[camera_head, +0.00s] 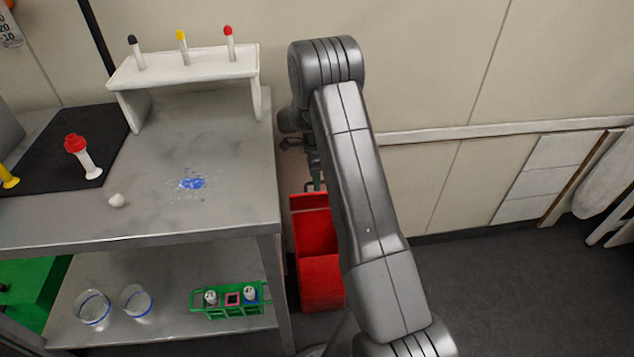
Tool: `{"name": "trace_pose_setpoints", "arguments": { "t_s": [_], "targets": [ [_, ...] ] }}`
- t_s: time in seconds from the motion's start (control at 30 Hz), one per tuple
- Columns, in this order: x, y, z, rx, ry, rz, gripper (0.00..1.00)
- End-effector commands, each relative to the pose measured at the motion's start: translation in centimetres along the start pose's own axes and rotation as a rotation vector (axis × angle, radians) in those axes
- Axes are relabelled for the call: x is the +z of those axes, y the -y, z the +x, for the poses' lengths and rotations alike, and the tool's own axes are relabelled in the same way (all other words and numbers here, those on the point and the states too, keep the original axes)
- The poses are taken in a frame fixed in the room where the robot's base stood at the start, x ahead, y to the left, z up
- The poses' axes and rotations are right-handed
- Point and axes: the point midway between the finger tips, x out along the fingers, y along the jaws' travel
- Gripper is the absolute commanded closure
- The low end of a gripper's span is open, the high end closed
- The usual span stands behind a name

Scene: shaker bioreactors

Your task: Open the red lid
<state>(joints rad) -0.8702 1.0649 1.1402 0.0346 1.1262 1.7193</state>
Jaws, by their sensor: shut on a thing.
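A red bin (321,280) stands on the floor just right of the metal bench. Its red lid (308,202) is at its top, partly hidden behind my arm. A small grey handle shows at the lid's upper edge. My gripper (315,178) is above the bin, largely covered by my own arm. Its fingers reach down to the handle and appear closed on it. The right side of the bin is hidden, and the lid's exact angle is hard to tell.
The metal bench (225,215) is close on the left, with a white rack (200,68) holding capped tubes and a red-capped tube (82,155). A green tube rack (230,311) and glass dishes are on its lower shelf.

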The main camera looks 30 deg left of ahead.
Motion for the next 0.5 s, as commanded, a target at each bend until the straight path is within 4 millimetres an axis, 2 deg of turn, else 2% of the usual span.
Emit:
{"name": "trace_pose_setpoints", "arguments": {
  "t_s": [0.03, 0.3, 0.33, 0.4, 0.5],
  "targets": [
    [0.04, -0.03, 0.71, 0.005, 0.001, 0.0, 1.0],
    [0.07, -0.09, 0.77, 0.007, 0.002, 0.0, 1.0],
    [0.07, -0.1, 0.77, 0.007, 0.002, 0.0, 0.84],
    [0.06, -0.11, 0.71, 0.007, 0.002, 0.0, 0.7],
    [0.05, -0.1, 0.53, 0.006, 0.001, 0.0, 0.67]
  ]
}}
